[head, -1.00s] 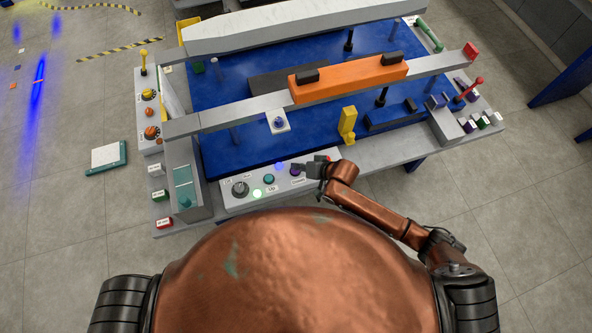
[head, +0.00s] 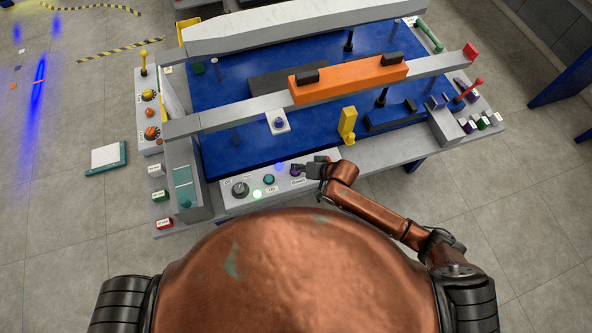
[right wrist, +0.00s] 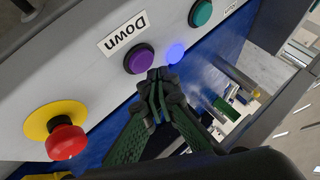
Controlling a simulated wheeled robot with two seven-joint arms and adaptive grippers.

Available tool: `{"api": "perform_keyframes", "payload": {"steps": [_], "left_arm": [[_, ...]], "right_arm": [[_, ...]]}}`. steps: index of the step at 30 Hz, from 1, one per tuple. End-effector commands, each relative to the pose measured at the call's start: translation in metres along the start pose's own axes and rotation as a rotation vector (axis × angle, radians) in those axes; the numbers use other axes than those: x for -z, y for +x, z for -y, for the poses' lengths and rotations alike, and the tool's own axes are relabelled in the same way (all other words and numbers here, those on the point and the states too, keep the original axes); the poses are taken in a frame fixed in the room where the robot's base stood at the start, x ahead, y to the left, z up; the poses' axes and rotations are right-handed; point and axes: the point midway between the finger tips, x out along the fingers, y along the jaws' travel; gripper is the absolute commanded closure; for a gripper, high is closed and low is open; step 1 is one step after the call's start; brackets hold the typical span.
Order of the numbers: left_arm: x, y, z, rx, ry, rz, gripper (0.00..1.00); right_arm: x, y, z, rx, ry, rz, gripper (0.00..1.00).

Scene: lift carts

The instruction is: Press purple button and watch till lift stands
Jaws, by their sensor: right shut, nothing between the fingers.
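The purple button (head: 295,173) is on the grey control panel (head: 226,204) at the front of the lift cart. In the right wrist view the purple button (right wrist: 139,59) stands beside a "Down" label. My right gripper (head: 297,168) is shut and empty, with its fingertips close by the button. The fingertips (right wrist: 158,75) show just off the button's edge in the wrist view; I cannot tell whether they touch it. The lift's blue platform (head: 250,145) lies behind the panel, with an orange block (head: 350,80) on the grey beam above it. My left gripper is out of view.
On the panel are a teal button (head: 268,179), a black knob (head: 240,189), a lit green lamp (head: 257,194) and a glowing blue lamp (right wrist: 175,53). A red mushroom button (right wrist: 67,142) on a yellow base is nearby. A yellow part (head: 347,122) stands behind my right gripper.

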Motion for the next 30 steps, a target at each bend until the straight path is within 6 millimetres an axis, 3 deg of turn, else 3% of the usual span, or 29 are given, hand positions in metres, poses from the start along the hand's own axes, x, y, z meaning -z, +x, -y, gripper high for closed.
{"api": "perform_keyframes", "payload": {"steps": [30], "left_arm": [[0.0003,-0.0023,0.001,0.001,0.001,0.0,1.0]], "right_arm": [[-0.0059,0.0068,-0.0049,0.0,0.0,0.0,1.0]]}}
